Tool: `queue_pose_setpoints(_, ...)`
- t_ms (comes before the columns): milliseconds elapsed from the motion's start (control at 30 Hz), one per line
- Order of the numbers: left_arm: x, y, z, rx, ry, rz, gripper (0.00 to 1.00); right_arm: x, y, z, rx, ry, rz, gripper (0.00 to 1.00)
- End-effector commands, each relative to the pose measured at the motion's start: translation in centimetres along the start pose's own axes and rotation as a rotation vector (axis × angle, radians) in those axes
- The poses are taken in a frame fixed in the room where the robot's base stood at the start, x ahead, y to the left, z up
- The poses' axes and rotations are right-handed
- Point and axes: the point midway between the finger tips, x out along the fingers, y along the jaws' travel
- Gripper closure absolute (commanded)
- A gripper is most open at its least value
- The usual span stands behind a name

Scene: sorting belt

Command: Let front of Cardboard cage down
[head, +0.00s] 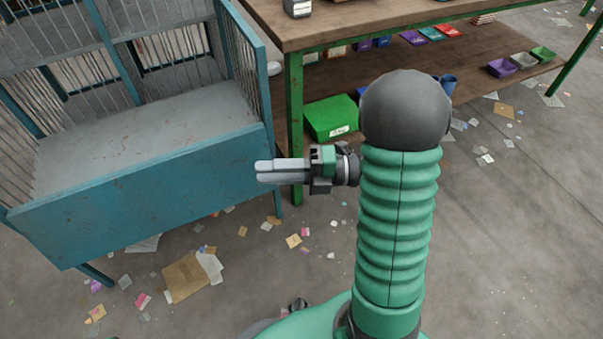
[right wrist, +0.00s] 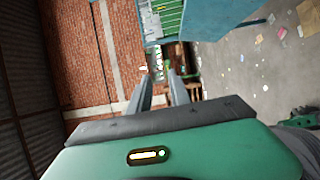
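The cage (head: 150,195) stands at the left of the head view, a worn blue metal frame with thin upright bars at its back and side. A solid blue panel spans its near side below a grey floor; no barred front shows above that panel. In the right wrist view, blue parts of the cage (right wrist: 215,18) show at the top. My right gripper (head: 262,172) points left, just off the cage's right near corner, with nothing in it. A gap shows between its fingers (right wrist: 161,76) in the right wrist view. My left gripper is not in view.
A wooden workbench (head: 350,22) with green legs stands right of the cage. A green box (head: 331,118) and several coloured trays sit on its lower shelf. Paper scraps and a flattened brown cardboard piece (head: 186,278) litter the floor. Grey floor at the right is mostly free.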

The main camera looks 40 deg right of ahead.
Motion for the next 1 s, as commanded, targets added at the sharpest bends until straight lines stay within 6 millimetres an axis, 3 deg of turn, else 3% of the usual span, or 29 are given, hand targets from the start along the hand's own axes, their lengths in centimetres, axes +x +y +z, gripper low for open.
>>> queue_pose_setpoints(700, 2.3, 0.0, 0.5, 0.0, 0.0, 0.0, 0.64, -5.9, -0.8, 0.1, 0.001, -0.001, -0.001, 0.77)
queue_pose_setpoints(1000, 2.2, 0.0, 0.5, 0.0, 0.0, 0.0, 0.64, -6.2, -0.7, 0.1, 0.001, 0.001, -0.001, 0.77)
